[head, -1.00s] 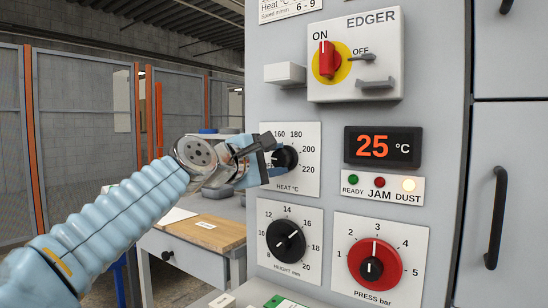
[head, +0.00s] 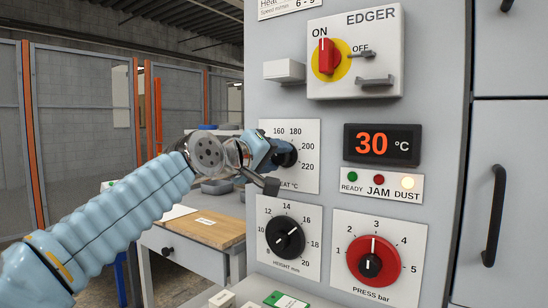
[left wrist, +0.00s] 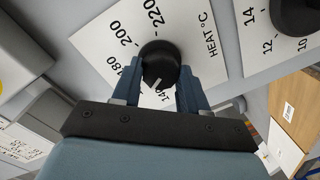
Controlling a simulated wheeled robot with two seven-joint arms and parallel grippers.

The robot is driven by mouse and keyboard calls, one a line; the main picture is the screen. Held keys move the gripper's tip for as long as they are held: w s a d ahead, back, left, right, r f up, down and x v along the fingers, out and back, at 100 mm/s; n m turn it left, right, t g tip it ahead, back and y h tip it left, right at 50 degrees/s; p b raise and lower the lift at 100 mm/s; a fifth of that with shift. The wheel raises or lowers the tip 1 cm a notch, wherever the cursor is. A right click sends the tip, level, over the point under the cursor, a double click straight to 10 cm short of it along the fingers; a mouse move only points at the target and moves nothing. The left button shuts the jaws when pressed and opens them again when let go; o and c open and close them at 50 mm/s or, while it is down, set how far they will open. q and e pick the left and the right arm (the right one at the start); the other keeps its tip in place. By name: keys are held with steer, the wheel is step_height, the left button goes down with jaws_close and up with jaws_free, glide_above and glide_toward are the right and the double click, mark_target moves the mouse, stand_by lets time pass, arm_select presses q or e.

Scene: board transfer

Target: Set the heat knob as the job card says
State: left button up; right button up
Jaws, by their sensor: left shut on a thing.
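The black heat knob (head: 287,154) sits on its white dial plate (head: 306,181) on the grey machine front. My left gripper (head: 270,152) is shut on the knob; in the left wrist view its blue fingers (left wrist: 157,85) stand on either side of the knob (left wrist: 160,58). There the knob's white pointer line is near the 140 end of the scale, the exact value partly hidden by the gripper. The display (head: 383,146) reads 30 °C. A printed card (head: 290,6) with heat and speed lines is cut off at the top edge; its heat value is out of view.
The height knob (head: 286,240) is just below, with the red press knob (head: 374,262) to its right. The EDGER switch (head: 327,58) points to ON. The dust lamp (head: 408,183) is lit. A workbench (head: 205,228) stands at left.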

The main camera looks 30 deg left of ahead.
arm_select(q)
steer(key=m, duration=0.2)
steer(key=m+b, duration=0.1)
steer(key=m, duration=0.2)
steer(key=shift+d+f+y, duration=0.1)
steer(key=shift+f+y, duration=0.1)
steer(key=shift+y, duration=0.1)
steer(key=m+b, duration=0.1)
steer(key=m, duration=0.3)
steer(key=m+b, duration=0.1)
steer(key=m, duration=0.3)
steer(key=shift+f+m+t+y, duration=0.1)
steer(key=shift+m+t+y, duration=0.2)
steer(key=shift+m+y, duration=0.1)
steer(key=shift+m+b, duration=0.35)
steer(key=shift+m, duration=1.75)
steer(key=o, duration=1.1)
steer(key=shift+c, duration=0.2)
